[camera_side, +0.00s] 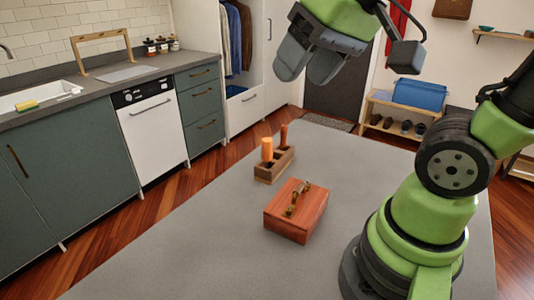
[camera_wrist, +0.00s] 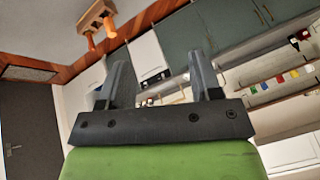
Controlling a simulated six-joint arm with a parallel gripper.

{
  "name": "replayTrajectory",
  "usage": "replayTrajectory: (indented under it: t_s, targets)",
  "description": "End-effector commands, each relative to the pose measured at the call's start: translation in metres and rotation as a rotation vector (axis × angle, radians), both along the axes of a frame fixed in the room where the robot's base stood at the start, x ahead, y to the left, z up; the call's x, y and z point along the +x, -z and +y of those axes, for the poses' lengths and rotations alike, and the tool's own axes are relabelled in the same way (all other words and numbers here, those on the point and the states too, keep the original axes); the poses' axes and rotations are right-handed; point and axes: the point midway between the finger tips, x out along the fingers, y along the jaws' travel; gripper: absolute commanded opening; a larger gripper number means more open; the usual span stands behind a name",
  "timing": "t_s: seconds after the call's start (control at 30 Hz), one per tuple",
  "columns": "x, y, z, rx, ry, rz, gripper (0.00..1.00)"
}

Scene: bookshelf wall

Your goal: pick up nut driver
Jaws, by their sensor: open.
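A small wooden holder (camera_side: 268,176) stands on the grey table with two upright handled tools in it. One has a thick bright orange handle (camera_side: 267,149), and the other has a thinner red-orange handle (camera_side: 284,134). I cannot tell which is the nut driver; their lower ends are hidden in the holder. In the wrist view the holder (camera_wrist: 95,14) is at the upper left, with the handles (camera_wrist: 91,42) pointing down the picture. My gripper (camera_side: 308,68) is open and empty, high above the table and apart from the holder. Its two fingers (camera_wrist: 158,62) also show in the wrist view.
A reddish wooden box (camera_side: 292,223) with a brass-coloured piece on top sits on the table in front of the holder. The table (camera_side: 190,245) is clear to the left. Counter cabinets (camera_side: 60,170) and a white appliance (camera_side: 152,125) stand beyond the table's left side.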

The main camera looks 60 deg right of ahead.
Motion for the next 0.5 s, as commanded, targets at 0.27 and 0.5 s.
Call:
replayTrajectory:
  t_s: [0.27, 0.5]
  targets:
    - [0.09, 0.03, -0.052, -0.101, -0.04, 0.217, 0.58]
    - [0.144, 0.095, -0.107, -0.14, -0.093, 0.395, 0.58]
